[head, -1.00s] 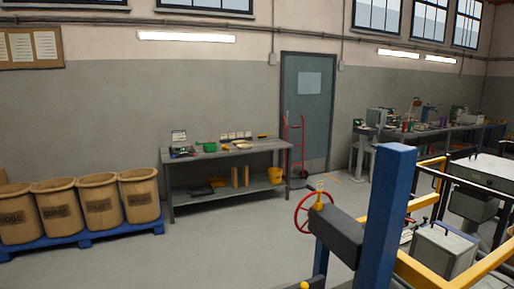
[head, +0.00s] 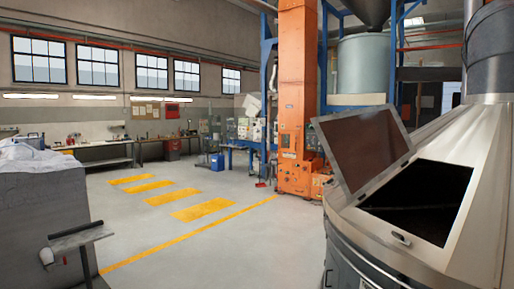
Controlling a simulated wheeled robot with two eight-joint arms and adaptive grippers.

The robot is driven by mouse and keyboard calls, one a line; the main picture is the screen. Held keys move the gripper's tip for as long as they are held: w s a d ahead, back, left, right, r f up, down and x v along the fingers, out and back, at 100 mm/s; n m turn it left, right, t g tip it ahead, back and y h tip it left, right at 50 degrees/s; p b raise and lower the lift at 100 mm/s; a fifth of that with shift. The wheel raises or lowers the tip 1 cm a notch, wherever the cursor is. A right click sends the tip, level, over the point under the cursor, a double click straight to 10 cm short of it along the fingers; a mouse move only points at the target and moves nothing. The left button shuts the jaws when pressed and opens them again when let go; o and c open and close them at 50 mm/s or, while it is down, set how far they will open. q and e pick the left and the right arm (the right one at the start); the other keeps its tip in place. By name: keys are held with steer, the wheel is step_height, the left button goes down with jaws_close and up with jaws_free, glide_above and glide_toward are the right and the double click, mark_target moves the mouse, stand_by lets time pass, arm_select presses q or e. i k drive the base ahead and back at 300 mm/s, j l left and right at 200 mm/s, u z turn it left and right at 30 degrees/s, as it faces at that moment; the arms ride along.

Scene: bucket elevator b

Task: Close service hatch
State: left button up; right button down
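The service hatch shows at the right in the head view. Its lid (head: 362,147) is a flat panel with a pale frame and a brown inner face. It stands raised and tilted back at the left edge of a dark rectangular opening (head: 424,196). The opening is in the sloped metal top of a large round vessel (head: 492,165). A small handle or latch (head: 400,239) sits on the rim below the opening. Neither of my grippers is in view.
A grey block (head: 45,215) with a protruding plate (head: 80,239) stands at the near left. An orange elevator column (head: 297,95) rises behind the lid. Workbenches line the far wall. The floor between, with yellow stripes (head: 203,210), is clear.

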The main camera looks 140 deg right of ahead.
mark_target(366, 149)
steer(key=z, duration=2.25)
steer(key=l+z, duration=0.1)
steer(key=z, duration=0.35)
steer(key=l+z, duration=0.1)
steer(key=z, duration=0.4)
steer(key=i+z, duration=0.1)
steer(key=z, duration=0.35)
steer(key=i+l+z, duration=0.1)
steer(key=z, duration=0.85)
steer(key=i, duration=3.1)
steer(key=i+z, duration=0.15)
steer(key=i, duration=0.55)
steer(key=i+z, duration=0.1)
steer(key=i, duration=0.6)
steer(key=i+z, duration=0.15)
steer(key=i, duration=0.6)
steer(key=i+j+z, duration=0.15)
steer(key=i, duration=0.5)
steer(key=i+z, duration=0.1)
steer(key=z, duration=0.8)
steer(key=i+j+z, duration=0.1)
steer(key=z, duration=0.35)
steer(key=j+z, duration=0.15)
steer(key=z, duration=0.3)
steer(key=j+z, duration=0.15)
steer(key=z, duration=1.45)
steer(key=i+j, duration=0.05)
